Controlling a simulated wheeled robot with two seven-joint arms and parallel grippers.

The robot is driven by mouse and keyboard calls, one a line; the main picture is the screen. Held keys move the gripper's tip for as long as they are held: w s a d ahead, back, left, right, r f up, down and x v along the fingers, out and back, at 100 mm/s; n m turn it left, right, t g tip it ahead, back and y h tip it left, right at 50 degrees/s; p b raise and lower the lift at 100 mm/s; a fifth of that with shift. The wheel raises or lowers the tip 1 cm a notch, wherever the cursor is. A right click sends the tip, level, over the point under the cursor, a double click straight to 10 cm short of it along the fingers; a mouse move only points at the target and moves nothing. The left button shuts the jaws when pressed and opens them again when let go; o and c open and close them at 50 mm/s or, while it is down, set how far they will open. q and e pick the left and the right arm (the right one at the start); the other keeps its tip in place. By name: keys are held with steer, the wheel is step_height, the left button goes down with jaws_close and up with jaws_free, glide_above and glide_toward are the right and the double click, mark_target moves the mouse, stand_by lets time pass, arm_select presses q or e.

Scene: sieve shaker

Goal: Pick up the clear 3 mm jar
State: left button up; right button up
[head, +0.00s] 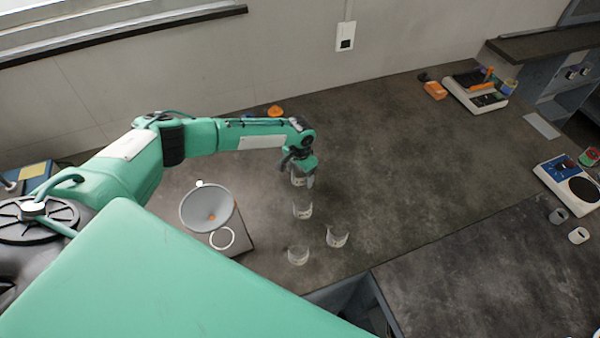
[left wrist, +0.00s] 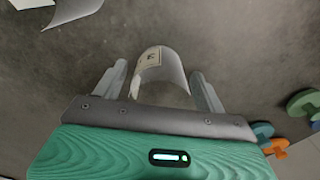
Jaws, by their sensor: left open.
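Several clear jars with small pale labels stand on the dark bench in the head view. One jar (head: 298,180) is right at my left gripper (head: 301,176); the others are a jar just in front (head: 302,210), one to the right (head: 337,237) and one nearest (head: 298,255). The label sizes are too small to read, so I cannot tell which is the 3 mm jar. In the left wrist view, the left gripper (left wrist: 159,72) is open, with a labelled clear jar (left wrist: 172,68) between its fingers, a gap showing on either side. My right gripper is not in view.
A sieve pan or funnel (head: 207,207) sits on a device left of the jars. An orange item (head: 275,111) lies behind my left arm. Balances (head: 475,92) and (head: 570,182) and small cups (head: 578,236) stand at the right.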

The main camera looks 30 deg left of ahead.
arm_select(q)
steer(key=shift+f, duration=0.15)
steer(key=c, duration=1.1)
step_height(320, 180, up, 20)
steer(key=b, duration=0.4)
steer(key=s+d+n, duration=0.1)
steer(key=s+d, duration=0.2)
steer(key=s, duration=0.2)
steer(key=s+d+n, duration=0.1)
steer(key=s+d, duration=0.2)
steer(key=s, duration=0.3)
steer(key=s+d+n, duration=0.2)
steer(key=s+d, duration=0.1)
steer(key=s, duration=0.3)
steer(key=shift+s+d+r, duration=0.1)
steer(key=shift+s+r, duration=0.05)
steer(key=shift+r, duration=0.1)
